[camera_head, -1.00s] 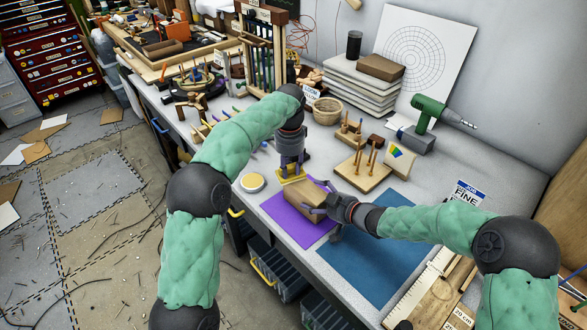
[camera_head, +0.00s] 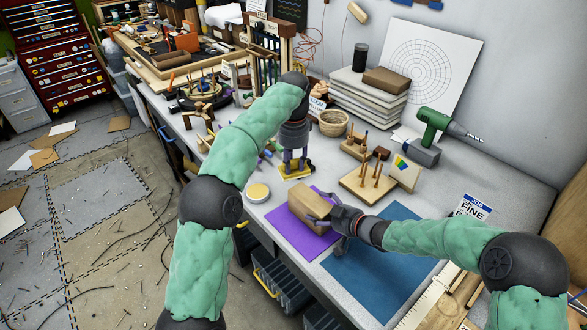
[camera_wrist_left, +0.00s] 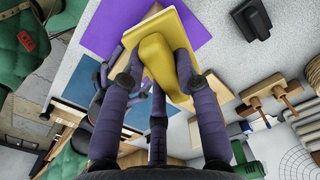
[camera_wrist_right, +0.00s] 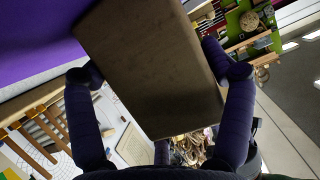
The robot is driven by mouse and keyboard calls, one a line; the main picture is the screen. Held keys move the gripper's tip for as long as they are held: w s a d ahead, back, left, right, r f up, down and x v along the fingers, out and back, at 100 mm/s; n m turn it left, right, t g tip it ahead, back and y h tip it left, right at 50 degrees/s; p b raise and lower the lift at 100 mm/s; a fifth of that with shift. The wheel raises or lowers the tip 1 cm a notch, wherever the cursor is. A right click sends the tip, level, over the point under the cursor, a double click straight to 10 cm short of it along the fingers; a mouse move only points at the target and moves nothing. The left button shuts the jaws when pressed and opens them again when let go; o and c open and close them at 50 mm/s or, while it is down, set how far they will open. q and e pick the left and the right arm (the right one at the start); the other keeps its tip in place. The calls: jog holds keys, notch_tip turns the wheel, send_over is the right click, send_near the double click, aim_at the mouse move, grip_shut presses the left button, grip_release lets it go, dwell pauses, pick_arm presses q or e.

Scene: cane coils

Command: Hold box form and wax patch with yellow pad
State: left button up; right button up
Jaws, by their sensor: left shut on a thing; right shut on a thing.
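The brown box form (camera_head: 301,211) is on the purple mat (camera_head: 285,228). My right gripper (camera_head: 333,217) is shut on its right end; in the right wrist view the box (camera_wrist_right: 150,70) fills the space between the fingers. I cannot tell whether it is pressed to the mat. My left gripper (camera_head: 295,160) is shut on the yellow pad (camera_head: 297,172), behind the box form and apart from it. The left wrist view shows the pad's raised grip (camera_wrist_left: 160,58) between the fingers. A round tin (camera_head: 258,192) with pale yellow contents, perhaps wax, stands left of the mat. No patch shows on the visible box faces.
A blue mat (camera_head: 375,268) lies right of the purple one. Peg boards (camera_head: 368,185), a small box with a coloured logo (camera_head: 403,172), a basket (camera_head: 333,123) and a green drill (camera_head: 434,127) stand behind. The table's front edge is close to the purple mat.

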dwell(0.3)
jog(key=o, duration=1.1)
jog(key=v, duration=1.2)
